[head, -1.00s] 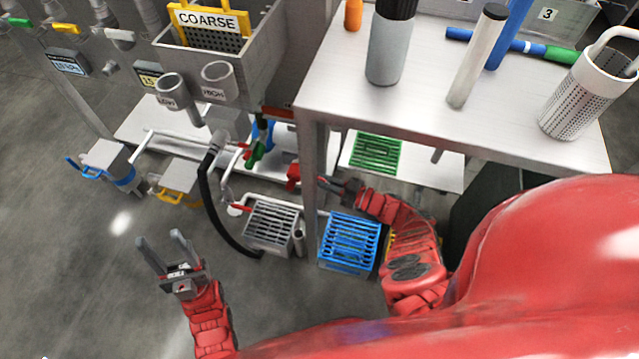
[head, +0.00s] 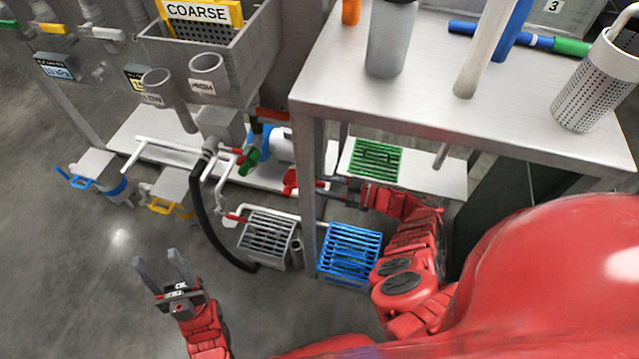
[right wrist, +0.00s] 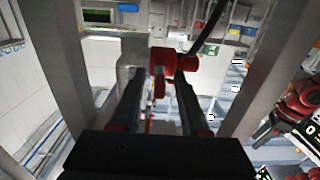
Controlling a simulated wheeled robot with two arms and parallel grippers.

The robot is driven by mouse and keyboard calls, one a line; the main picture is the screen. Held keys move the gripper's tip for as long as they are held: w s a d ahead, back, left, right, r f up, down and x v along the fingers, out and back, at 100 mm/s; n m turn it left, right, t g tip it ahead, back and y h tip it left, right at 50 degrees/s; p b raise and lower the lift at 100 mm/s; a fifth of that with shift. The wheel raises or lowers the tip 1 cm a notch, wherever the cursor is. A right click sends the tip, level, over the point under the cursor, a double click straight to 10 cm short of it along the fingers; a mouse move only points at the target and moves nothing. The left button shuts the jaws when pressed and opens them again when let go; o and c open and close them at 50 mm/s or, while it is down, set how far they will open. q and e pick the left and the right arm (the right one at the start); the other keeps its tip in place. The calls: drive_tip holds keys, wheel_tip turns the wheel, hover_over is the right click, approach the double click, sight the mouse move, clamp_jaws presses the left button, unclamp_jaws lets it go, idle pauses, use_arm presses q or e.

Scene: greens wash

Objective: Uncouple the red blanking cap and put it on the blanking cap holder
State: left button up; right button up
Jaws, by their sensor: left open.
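A red fitting (head: 291,181), which looks like the blanking cap, sits low behind the near table leg. My right gripper (head: 322,187) reaches toward it from the right, partly hidden by that leg. In the right wrist view a red fitting (right wrist: 186,62) shows beyond the fingertips, with a red part between the fingers. The right fingers (right wrist: 158,88) stand apart; contact with the red part cannot be made out. My left gripper (head: 160,262) is open and empty over the floor at lower left. I cannot make out which part is the blanking cap holder.
A steel table (head: 430,95) with bottles and tubes stands above my right arm. A grey crate (head: 265,236) and a blue crate (head: 348,252) stand on the floor; a green grate (head: 375,158) lies on the low shelf. A black hose (head: 205,215) curves down at left.

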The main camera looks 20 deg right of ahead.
drive_tip(key=b+v, duration=0.2)
drive_tip(key=v, duration=1)
drive_tip(key=shift+b, duration=0.35)
